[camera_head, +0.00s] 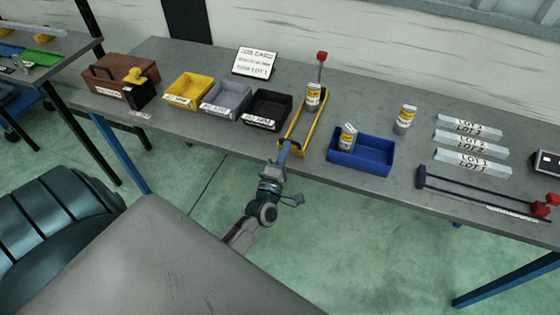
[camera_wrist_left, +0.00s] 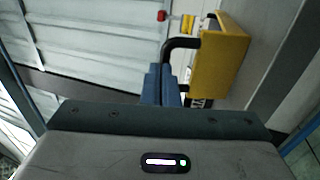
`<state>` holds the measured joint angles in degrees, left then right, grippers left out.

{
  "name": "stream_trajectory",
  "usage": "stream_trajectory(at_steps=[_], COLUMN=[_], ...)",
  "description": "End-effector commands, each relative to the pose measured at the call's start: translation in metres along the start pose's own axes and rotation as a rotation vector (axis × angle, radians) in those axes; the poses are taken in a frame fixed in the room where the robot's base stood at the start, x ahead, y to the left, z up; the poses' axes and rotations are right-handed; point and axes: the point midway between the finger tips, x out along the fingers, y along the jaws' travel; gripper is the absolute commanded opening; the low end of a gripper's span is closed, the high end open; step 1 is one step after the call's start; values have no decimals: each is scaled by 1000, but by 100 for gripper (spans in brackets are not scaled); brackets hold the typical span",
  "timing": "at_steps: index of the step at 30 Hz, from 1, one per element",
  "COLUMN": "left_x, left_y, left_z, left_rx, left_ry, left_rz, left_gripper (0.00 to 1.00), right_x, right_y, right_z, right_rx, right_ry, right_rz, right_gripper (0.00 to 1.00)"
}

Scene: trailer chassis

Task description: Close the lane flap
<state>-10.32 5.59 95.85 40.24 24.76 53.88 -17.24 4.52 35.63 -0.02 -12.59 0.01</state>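The lane (camera_head: 297,120) is a narrow yellow-railed track on the bench, with a yellow-labelled canister (camera_head: 313,96) and a red-topped post (camera_head: 321,57) near its far end. In the left wrist view its yellow flap (camera_wrist_left: 222,65) shows as a panel with a black bar handle (camera_wrist_left: 182,43). My left gripper (camera_head: 283,152) is at the lane's near end, by the bench edge. Its blue fingers (camera_wrist_left: 164,84) are close together over the middle of the handle and appear shut on it; the exact contact is hidden. My right gripper is out of view.
A black bin (camera_head: 264,122) stands left of the lane, with grey and yellow bins beyond. A dark rail (camera_head: 480,192) lies farther right.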

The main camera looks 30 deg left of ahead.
Motion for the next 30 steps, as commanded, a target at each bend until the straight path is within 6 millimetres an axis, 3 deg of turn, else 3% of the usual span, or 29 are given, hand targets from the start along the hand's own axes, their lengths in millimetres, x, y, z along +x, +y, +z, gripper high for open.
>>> stream_trajectory(at_steps=[13,30], left_x=[30,38], left_y=[7,7], left_z=[0,0], left_rx=[-1,0], left_ry=[0,0], left_rz=[4,3], left_gripper=[0,0], right_x=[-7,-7], right_y=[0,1], right_z=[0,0], right_rx=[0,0], right_ry=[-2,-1], right_rz=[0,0], right_gripper=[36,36])
